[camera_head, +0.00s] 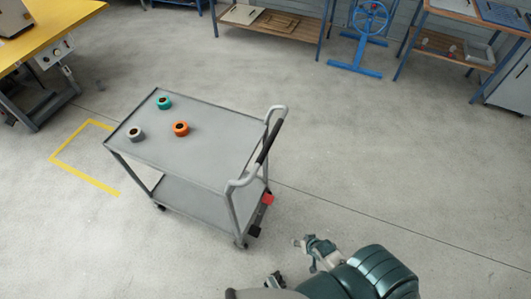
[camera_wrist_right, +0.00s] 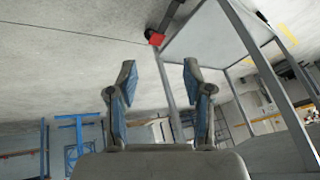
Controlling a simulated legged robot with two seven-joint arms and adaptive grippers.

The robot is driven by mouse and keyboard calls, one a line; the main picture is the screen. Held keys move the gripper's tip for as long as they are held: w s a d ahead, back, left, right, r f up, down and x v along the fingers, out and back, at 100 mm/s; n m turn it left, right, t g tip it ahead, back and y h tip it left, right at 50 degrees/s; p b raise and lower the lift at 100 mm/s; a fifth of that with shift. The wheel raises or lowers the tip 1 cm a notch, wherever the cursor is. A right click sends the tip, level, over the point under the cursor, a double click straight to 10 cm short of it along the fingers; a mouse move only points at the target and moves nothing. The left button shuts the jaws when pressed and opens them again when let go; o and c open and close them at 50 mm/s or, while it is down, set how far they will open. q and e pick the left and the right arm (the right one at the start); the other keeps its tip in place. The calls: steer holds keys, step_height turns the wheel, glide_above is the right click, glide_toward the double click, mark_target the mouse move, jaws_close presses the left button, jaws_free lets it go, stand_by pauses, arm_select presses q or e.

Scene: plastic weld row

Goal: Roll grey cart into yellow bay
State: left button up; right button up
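The grey cart (camera_head: 195,150) stands upright in the left middle of the head view, with two shelves and a grey handle with a black grip (camera_head: 265,145) at its right end. Its far left end is at the open side of the yellow bay outline (camera_head: 85,178); most of the cart is outside it. The cart also shows in the right wrist view (camera_wrist_right: 205,42). My right gripper (camera_head: 298,246) is below and right of the handle, apart from it. In the wrist view its two blue-padded fingers (camera_wrist_right: 160,78) are apart with nothing between them. My left gripper is not clearly seen.
Teal (camera_head: 164,102), orange (camera_head: 181,128) and grey (camera_head: 136,133) rolls lie on the cart's top. A red pedal (camera_head: 267,198) is at its lower right. A yellow-topped bench (camera_head: 60,25) stands beyond the bay. Shelves and benches line the back; the right floor is clear.

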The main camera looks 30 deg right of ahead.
steer(key=w+d+r+m+t+y+p, duration=0.1)
steer(key=w+d+r+m+t, duration=0.2)
steer(key=r, duration=0.6)
steer(key=w+d+r+m+t+p, duration=0.1)
steer(key=w+d+r+m+t, duration=0.15)
steer(key=w+r, duration=0.55)
steer(key=m+t+y+p, duration=0.1)
steer(key=m+t+y, duration=0.2)
steer(key=m+t, duration=0.1)
glide_toward(270, 143)
steer(key=x, duration=0.7)
steer(key=f+x, duration=0.1)
steer(key=x, duration=0.2)
steer(key=shift+w+d+f, duration=0.1)
steer(key=shift+w+d, duration=0.2)
steer(key=shift+w+a, duration=0.15)
steer(key=shift+w, duration=0.15)
arm_select(q)
steer(key=s+a+f, duration=0.1)
steer(key=s+f, duration=0.2)
steer(key=s, duration=0.5)
steer(key=shift+a+g, duration=0.3)
steer(key=shift+s, duration=0.2)
